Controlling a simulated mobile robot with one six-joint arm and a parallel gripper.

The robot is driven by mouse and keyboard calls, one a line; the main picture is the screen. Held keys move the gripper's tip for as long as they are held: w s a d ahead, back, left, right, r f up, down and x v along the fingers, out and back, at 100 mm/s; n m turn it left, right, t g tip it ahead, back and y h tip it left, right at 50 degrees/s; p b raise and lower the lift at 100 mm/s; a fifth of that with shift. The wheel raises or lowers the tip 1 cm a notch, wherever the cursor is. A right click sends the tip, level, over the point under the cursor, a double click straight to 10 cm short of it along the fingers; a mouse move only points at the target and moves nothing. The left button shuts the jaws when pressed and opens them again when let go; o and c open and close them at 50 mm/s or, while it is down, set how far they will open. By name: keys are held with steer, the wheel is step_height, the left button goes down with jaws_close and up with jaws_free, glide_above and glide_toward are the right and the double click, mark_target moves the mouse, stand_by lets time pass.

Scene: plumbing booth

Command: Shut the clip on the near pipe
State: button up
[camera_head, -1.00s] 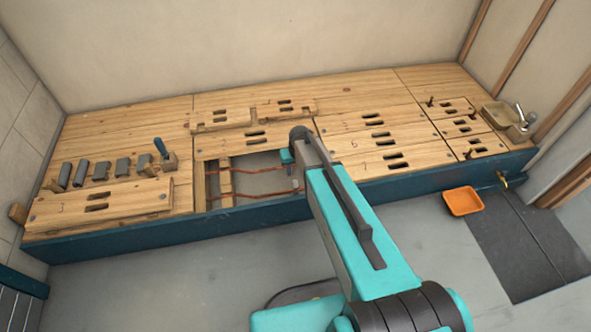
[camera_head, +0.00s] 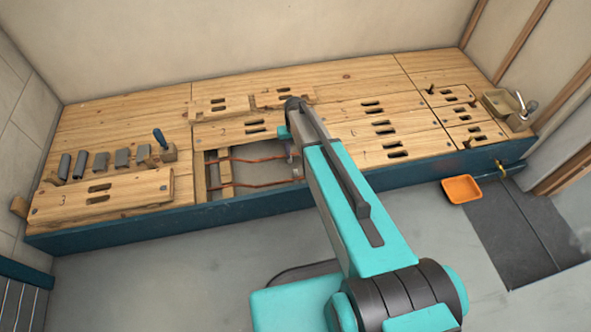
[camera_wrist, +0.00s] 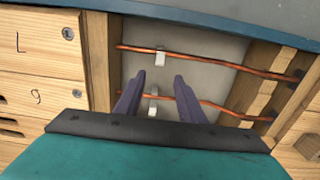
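The near copper pipe (camera_head: 262,186) runs through the open hatch close to the bench's front edge. In the wrist view this near pipe (camera_wrist: 220,62) is the upper one, beside the blue edge. A small pale clip (camera_wrist: 160,58) sits at it; I cannot tell whether its jaw is open or shut. The far pipe (camera_wrist: 215,105) has a similar pale clip (camera_wrist: 153,103), seen between my fingers. My gripper (camera_wrist: 160,82) is open and empty, above the hatch, with its fingertips below the near clip in the picture.
Wooden cross-battens (camera_wrist: 250,98) and side timbers frame the hatch. Slotted wooden panels (camera_head: 385,138) cover the bench around it. Several grey blocks (camera_head: 101,161) and a blue-handled tool (camera_head: 160,140) stand at the left. An orange tray (camera_head: 462,189) lies on the floor at right.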

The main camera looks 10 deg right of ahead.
mark_target(295, 171)
step_height(295, 171, down, 13)
steer(key=shift+r+b, duration=0.15)
steer(key=shift+b, duration=0.95)
jaws_close()
